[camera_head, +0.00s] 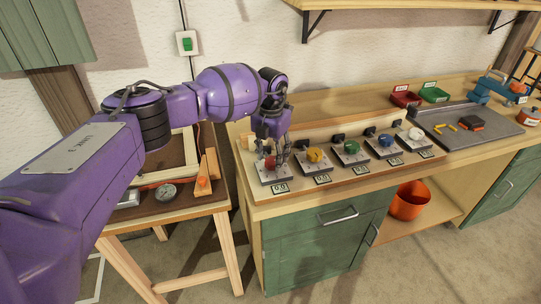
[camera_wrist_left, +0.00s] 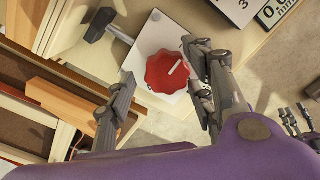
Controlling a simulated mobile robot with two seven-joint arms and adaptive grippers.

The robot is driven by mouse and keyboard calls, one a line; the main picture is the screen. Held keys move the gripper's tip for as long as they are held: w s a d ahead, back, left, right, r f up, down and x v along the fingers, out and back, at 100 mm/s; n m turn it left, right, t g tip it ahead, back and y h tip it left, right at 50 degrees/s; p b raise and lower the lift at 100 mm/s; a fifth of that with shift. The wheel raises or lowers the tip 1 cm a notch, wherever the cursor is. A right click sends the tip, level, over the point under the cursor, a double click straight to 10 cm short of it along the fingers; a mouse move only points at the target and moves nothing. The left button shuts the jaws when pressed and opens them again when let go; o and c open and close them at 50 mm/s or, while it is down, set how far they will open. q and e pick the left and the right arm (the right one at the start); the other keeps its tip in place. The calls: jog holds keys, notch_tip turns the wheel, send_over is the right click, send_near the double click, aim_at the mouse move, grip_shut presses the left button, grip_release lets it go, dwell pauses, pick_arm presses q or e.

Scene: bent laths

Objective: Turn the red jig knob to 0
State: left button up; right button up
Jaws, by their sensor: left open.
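The red jig knob (camera_head: 270,162) sits on a pale plate at the left end of the bench's row of knobs. In the left wrist view the red knob (camera_wrist_left: 168,72) has a scalloped rim and a white pointer line slanting to the upper right. My left gripper (camera_head: 273,157) is over it, also seen in the wrist view (camera_wrist_left: 160,72), its open fingers on either side of the knob. I cannot tell whether they touch it. A card (camera_head: 280,188) in front appears to read 0.0. Grey fingers, seemingly my right gripper (camera_wrist_left: 299,121), show at the wrist view's right edge.
Yellow (camera_head: 316,155), green (camera_head: 351,147), blue (camera_head: 385,140) and white (camera_head: 415,133) knobs stand to the right. A black clamp-like part (camera_wrist_left: 101,24) is close behind the red knob. A side table (camera_head: 180,209) with a gauge (camera_head: 166,192) stands left. An orange bucket (camera_head: 409,201) is below.

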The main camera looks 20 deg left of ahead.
aim_at(270, 159)
pick_arm(q)
notch_tip(270, 159, up, 12)
dwell(0.4)
jog(key=shift+a, duration=0.1)
